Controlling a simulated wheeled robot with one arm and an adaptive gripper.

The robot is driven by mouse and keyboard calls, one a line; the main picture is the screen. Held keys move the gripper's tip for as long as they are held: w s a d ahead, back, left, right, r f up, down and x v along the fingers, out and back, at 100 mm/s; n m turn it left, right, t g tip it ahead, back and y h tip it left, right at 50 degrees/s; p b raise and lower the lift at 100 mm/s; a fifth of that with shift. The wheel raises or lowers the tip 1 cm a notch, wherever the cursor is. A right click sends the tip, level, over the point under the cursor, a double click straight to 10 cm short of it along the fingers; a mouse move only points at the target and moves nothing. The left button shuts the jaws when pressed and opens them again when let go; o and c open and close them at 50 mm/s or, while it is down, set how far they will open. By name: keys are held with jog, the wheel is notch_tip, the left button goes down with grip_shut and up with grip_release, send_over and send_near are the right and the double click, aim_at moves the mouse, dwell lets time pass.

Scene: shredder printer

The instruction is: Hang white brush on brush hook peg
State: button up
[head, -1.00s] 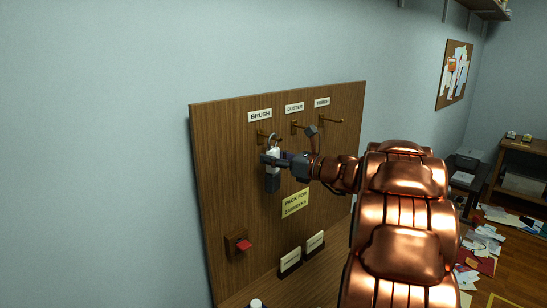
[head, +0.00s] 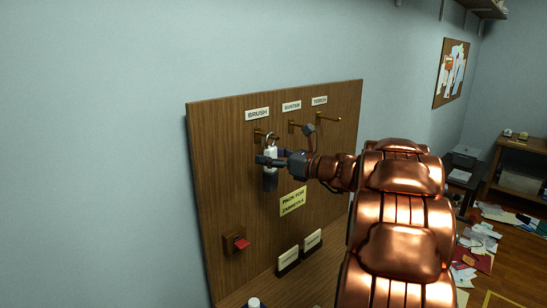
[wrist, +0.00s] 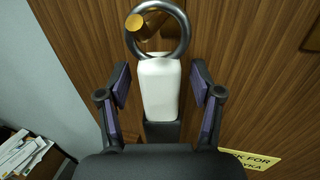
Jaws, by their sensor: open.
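The white brush (wrist: 159,88) has a white body, a dark lower part and a grey metal ring (wrist: 184,38) at its top. It hangs upright against the wooden board. In the wrist view the brass brush hook peg (wrist: 134,22) passes through the ring, its round tip in front of the ring's left side. My gripper (wrist: 158,84) is open, with one finger on each side of the white body and a gap visible on both sides. In the head view the brush (head: 270,157) is under the BRUSH label, partly hidden by my gripper (head: 266,161).
The board (head: 225,190) carries further brass pegs (head: 328,119) to the right, labelled DUSTER and TORCH. A red switch (head: 241,244) sits low on the left. Two label holders (head: 288,262) and a white-capped item (head: 253,303) are below. Papers litter the floor at right.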

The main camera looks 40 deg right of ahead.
jog(key=v, duration=1.2)
jog(key=a+f+n+g+y, duration=0.2)
jog(key=a+f+n+g, duration=0.15)
jog(key=a, duration=0.55)
jog(key=a+f+n+g+y, duration=0.1)
jog(key=a+f+n+g, duration=0.2)
jog(key=a, duration=0.6)
jog(key=s+a+f+n+g, duration=0.3)
jog(key=s+a+n, duration=0.1)
jog(key=a, duration=0.3)
jog(key=s+a+f+n+g, duration=0.3)
jog(key=a+n, duration=0.2)
jog(key=a, duration=0.3)
jog(key=s+a+f+n+g+h, duration=0.2)
jog(key=s+f+n, duration=0.1)
jog(key=s, duration=0.3)
jog(key=s+a+f+n+g+h, duration=0.2)
jog(key=s+n+g, duration=0.1)
jog(key=s+n, duration=0.15)
jog(key=s+d+f+n+h, duration=0.2)
jog(key=s+n+h, duration=0.1)
jog(key=s+n, duration=0.1)
jog(key=s+d+f+n+h, duration=0.2)
jog(key=s+d+n+h, duration=0.1)
jog(key=s, duration=0.4)
jog(key=shift+s+n+g, duration=0.2)
jog(key=shift+n+g, duration=0.25)
jog(key=shift+n, duration=0.25)
jog(key=shift+d, duration=0.1)
jog(key=shift+c, duration=0.3)
